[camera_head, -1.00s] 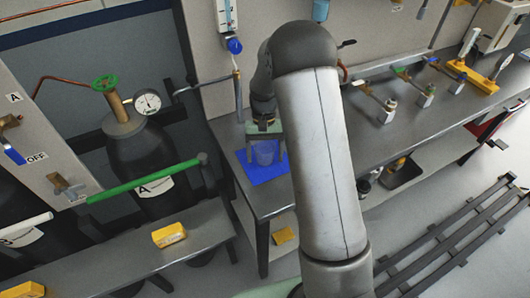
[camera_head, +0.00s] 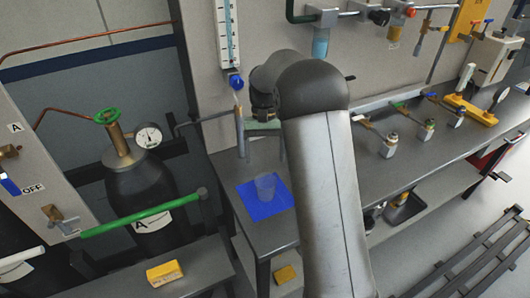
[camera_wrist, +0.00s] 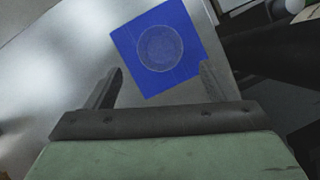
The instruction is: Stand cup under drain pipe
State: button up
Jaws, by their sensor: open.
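A clear, bluish cup (camera_head: 265,187) stands upright on a blue mat (camera_head: 248,208) at the bench's left end. The wrist view shows the cup (camera_wrist: 160,48) from above, inside the mat's (camera_wrist: 130,40) edges. My gripper (camera_head: 264,160) is open and empty, its fingers apart from the cup and above or behind it. In the wrist view the cup lies just beyond my open fingertips (camera_wrist: 160,75). A thin grey pipe (camera_head: 205,117), apparently the drain pipe, runs right from the left and bends down beside my gripper. Its lower end overlaps my finger, so its exact place over the cup is unclear.
A gauge tube (camera_head: 228,40) with a blue valve (camera_head: 236,82) hangs above the pipe. A dark cylinder (camera_head: 140,190) and green rail (camera_head: 140,218) stand left. Several taps line the bench (camera_head: 350,170) at right. A yellow block (camera_head: 164,273) lies on the lower left bench.

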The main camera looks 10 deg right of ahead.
jog(key=s+r+t, duration=0.1)
jog(key=s+r, duration=0.2)
jog(key=s, duration=0.6)
jog(key=s+a+r+n+t, duration=0.1)
jog(key=s+r+t, duration=0.1)
jog(key=s, duration=0.8)
jog(key=shift+s+r+n+t+h, duration=0.2)
jog(key=shift+r+n+t+h, duration=0.1)
jog(key=shift+r, duration=0.3)
jog(key=shift+o, duration=0.3)
jog(key=s+f+t, duration=0.1)
jog(key=s+f, duration=0.2)
jog(key=s, duration=0.6)
jog(key=shift+s+n+t, duration=0.25)
jog(key=shift+n+t, duration=0.05)
jog(key=shift+n, duration=0.1)
jog(key=shift+f, duration=0.1)
jog(key=shift+w, duration=0.15)
